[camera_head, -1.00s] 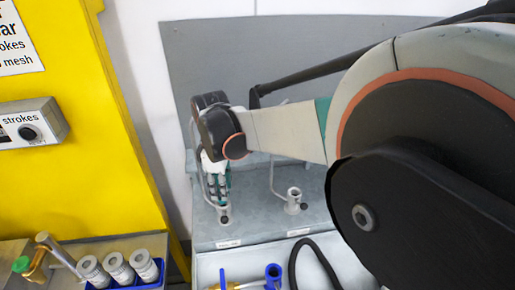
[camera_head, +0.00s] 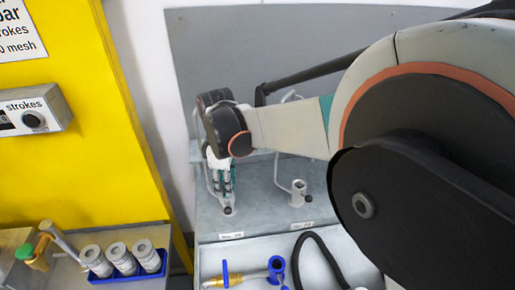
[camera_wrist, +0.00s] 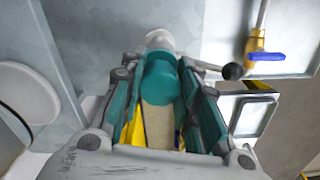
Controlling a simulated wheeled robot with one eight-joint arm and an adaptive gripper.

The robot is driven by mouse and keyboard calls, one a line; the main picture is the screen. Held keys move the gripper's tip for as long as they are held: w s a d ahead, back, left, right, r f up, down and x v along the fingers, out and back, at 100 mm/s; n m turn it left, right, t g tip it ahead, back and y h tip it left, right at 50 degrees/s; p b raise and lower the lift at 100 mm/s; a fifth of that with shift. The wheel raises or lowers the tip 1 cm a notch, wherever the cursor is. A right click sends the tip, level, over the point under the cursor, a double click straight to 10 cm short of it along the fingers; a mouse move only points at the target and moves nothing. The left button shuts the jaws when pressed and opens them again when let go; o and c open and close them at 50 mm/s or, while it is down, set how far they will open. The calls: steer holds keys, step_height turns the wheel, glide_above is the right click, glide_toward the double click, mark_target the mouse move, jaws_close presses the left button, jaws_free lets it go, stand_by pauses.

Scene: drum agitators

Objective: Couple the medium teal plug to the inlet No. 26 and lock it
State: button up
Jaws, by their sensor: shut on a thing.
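In the wrist view a teal plug (camera_wrist: 160,80) with a beige lower body lies between the fingers of my gripper (camera_wrist: 162,88), which is shut on it. The plug's far end meets or overlaps a pale round fitting (camera_wrist: 160,40); I cannot tell whether it is seated. A lever with a black ball knob (camera_wrist: 232,71) sticks out to the right of this fitting. In the head view my gripper (camera_head: 222,178) points down over the left inlet (camera_head: 230,205) on the grey bench, and its fingers hide most of the plug. The number labels are too small to read.
A second inlet (camera_head: 298,190) stands to the right, open at the top. In front are a brass valve with blue handle (camera_head: 225,275), a blue fitting (camera_head: 276,268) and a black hose (camera_head: 325,255). A blue tray (camera_head: 155,270) of grey cylinders sits at the lower left, by the yellow cabinet (camera_head: 80,130).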

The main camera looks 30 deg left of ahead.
steer(key=shift+f, duration=0.35)
stand_by(0.4)
steer(key=o, duration=1.2)
steer(key=shift+c, duration=0.2)
steer(key=shift+o, duration=0.2)
steer(key=shift+r+p, duration=2.15)
steer(key=shift+r, duration=1.75)
